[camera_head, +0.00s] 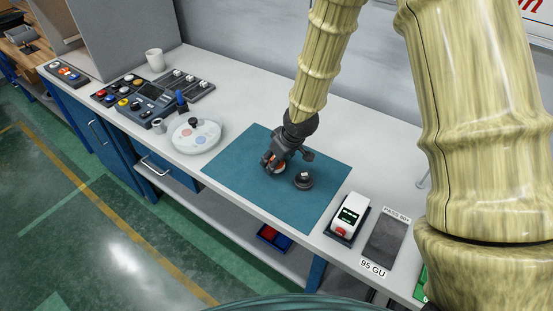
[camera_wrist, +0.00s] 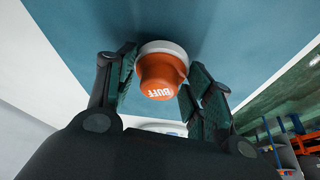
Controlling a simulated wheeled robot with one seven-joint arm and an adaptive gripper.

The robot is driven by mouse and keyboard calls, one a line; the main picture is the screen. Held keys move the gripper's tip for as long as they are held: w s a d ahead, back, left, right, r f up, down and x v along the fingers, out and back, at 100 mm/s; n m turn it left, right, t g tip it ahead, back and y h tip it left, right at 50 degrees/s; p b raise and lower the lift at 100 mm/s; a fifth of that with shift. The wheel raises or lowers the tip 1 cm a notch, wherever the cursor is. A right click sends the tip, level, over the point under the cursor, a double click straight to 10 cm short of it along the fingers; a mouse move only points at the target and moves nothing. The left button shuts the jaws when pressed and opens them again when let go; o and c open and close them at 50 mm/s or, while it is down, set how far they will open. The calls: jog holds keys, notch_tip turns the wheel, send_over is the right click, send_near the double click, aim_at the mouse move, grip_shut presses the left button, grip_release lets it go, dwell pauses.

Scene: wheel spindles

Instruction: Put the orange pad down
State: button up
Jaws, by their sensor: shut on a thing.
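The orange pad (camera_wrist: 160,76) has a white rim and the word BUFF on it. In the wrist view it sits between my two fingers, and my gripper (camera_wrist: 160,85) is shut on it. In the head view my gripper (camera_head: 274,160) is low over the teal mat (camera_head: 232,158), with a bit of the orange pad (camera_head: 279,168) showing at its fingers. I cannot tell whether the pad touches the mat.
A dark round part (camera_head: 303,180) stands on the mat just right of my gripper. A white round tray (camera_head: 197,136) lies left of the mat. A white device (camera_head: 347,218) and a grey plate (camera_head: 387,238) lie to the right. The mat's left part is clear.

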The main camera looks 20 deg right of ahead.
jog(key=shift+f, duration=0.35)
jog(key=shift+s+r, duration=0.1)
jog(key=shift+s, duration=0.05)
jog(key=shift+f, duration=0.25)
jog(key=o, duration=1)
jog(key=shift+r, duration=0.1)
jog(key=shift+r, duration=0.15)
jog(key=b+v, duration=0.1)
jog(key=v, duration=1)
jog(key=shift+r+b, duration=0.35)
jog(key=shift+b, duration=0.05)
jog(key=shift+s+d, duration=0.1)
